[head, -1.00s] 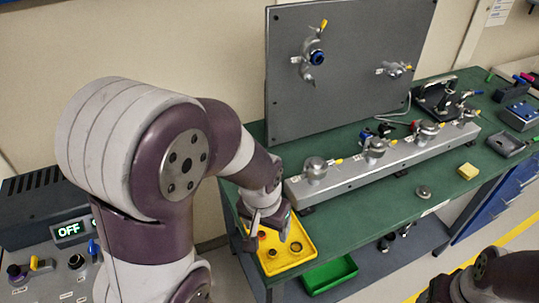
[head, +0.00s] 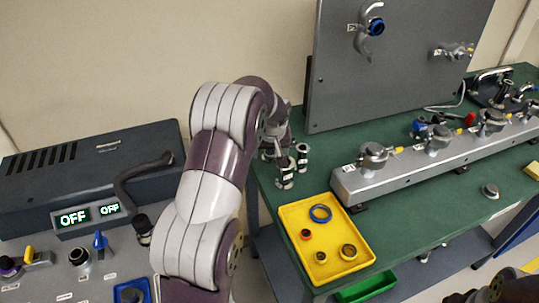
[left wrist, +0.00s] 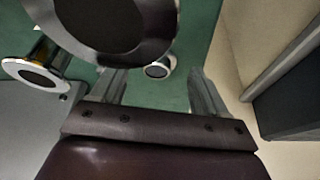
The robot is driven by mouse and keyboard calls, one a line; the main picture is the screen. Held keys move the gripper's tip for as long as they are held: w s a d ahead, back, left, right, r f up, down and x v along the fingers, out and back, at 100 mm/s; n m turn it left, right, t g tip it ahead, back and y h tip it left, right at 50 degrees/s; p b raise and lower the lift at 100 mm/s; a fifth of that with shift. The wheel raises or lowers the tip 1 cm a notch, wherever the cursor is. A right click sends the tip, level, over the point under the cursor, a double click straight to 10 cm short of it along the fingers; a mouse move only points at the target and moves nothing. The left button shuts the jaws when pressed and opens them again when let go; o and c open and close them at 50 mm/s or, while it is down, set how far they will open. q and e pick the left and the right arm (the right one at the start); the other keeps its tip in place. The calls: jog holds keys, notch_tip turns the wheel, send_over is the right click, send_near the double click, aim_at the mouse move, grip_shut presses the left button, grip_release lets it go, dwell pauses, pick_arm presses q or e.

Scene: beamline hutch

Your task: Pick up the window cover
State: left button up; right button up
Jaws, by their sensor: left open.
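I cannot tell for certain which piece is the window cover. My left gripper (head: 278,150) is over the back left corner of the green table, partly hidden by my own wrist. In the left wrist view its two fingers (left wrist: 158,92) are apart with nothing held. A small round fitting with a dark face (left wrist: 158,68) shows beyond and between them. A large dark disc with a grey rim (left wrist: 105,22) is close to the camera, and a pale ringed fitting (left wrist: 35,76) is at left. In the head view, small metal fittings (head: 285,176) stand beside the gripper.
A yellow tray (head: 288,222) with a blue ring and several small round parts lies in front of the gripper. A grey rail (head: 350,186) with valves and an upright grey panel (head: 335,65) stand to the right.

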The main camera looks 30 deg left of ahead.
pick_arm(q)
jog(key=shift+w+a+f, duration=0.1)
jog(key=shift+w+f, duration=0.55)
jog(key=shift+f, duration=0.25)
jog(key=shift+s, duration=0.15)
jog(key=shift+a, duration=0.15)
jog(key=c, duration=0.9)
jog(key=shift+c, duration=0.4)
pick_arm(e)
jog(key=shift+w, duration=0.35)
pick_arm(q)
jog(key=shift+r, duration=0.15)
